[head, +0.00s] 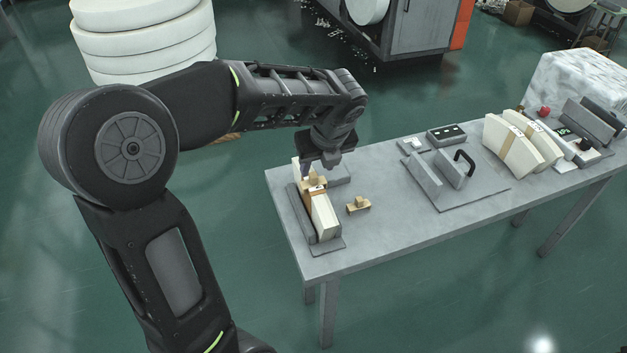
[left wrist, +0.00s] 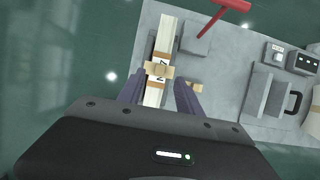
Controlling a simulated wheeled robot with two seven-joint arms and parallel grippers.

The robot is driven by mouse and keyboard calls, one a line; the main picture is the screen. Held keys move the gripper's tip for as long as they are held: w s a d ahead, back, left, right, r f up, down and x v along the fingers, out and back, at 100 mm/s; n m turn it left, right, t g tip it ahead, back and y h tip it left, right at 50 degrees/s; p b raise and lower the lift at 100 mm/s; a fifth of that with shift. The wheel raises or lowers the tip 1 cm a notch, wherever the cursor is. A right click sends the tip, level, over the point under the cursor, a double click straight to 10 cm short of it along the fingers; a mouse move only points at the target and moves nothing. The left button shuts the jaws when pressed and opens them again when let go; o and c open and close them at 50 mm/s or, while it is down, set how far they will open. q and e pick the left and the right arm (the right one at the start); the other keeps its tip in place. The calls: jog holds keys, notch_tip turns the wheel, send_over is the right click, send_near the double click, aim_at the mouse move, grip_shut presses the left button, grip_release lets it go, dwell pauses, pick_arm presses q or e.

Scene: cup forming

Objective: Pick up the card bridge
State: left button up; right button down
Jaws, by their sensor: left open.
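A tan bridge-shaped piece (head: 316,183) lies across a stack of cream cards (head: 324,215) in a grey holder (head: 326,247) at the table's left end. It also shows in the left wrist view (left wrist: 160,69), crossing the stack, with dark print on the band beside it. A second, similar tan piece (head: 358,204) lies on the table just right of the holder. My left gripper (head: 315,172) is above the stack, pointing down. In the left wrist view its two dark fingers (left wrist: 159,88) are apart, one on each side of the stack, with nothing gripped. My right gripper is out of view.
A grey fixture plate (head: 470,198) with a black handle stands mid-table. Fanned cream card stacks (head: 515,148) and a small box with buttons (head: 446,134) are farther right.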

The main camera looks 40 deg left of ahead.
aim_at(314, 175)
pick_arm(q)
jog(key=p+x, duration=0.1)
jog(key=x, duration=0.4)
jog(key=shift+f, duration=0.1)
jog(key=shift+c, duration=0.2)
grip_shut()
dwell(0.5)
